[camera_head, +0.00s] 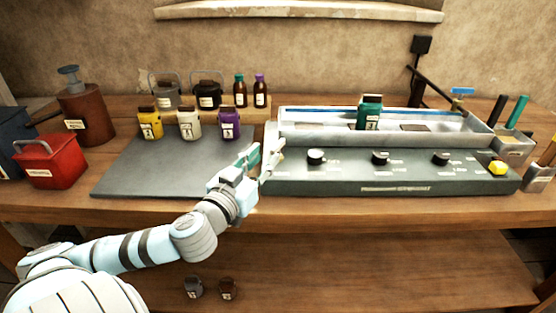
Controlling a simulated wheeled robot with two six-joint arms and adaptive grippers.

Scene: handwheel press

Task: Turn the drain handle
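A long grey machine (345,184) with a metal trough (330,131) on top stands on the right half of the bench. A small blue handle (462,91) sits on a brass-coloured fitting at the trough's back right corner. No label on it can be read, so I cannot tell if it is the drain handle. My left gripper (263,160) is at the machine's front left end, far left of the blue handle. Its fingers are apart, with no object clearly between them. Whether it touches the machine cannot be told. My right gripper is out of view.
A teal jar (369,113) stands in the trough. Black knobs (316,157) and a yellow knob (498,168) line the front panel. A grey mat (150,172) is mostly clear, with yellow (150,124), white (190,125) and purple (229,125) jars behind.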

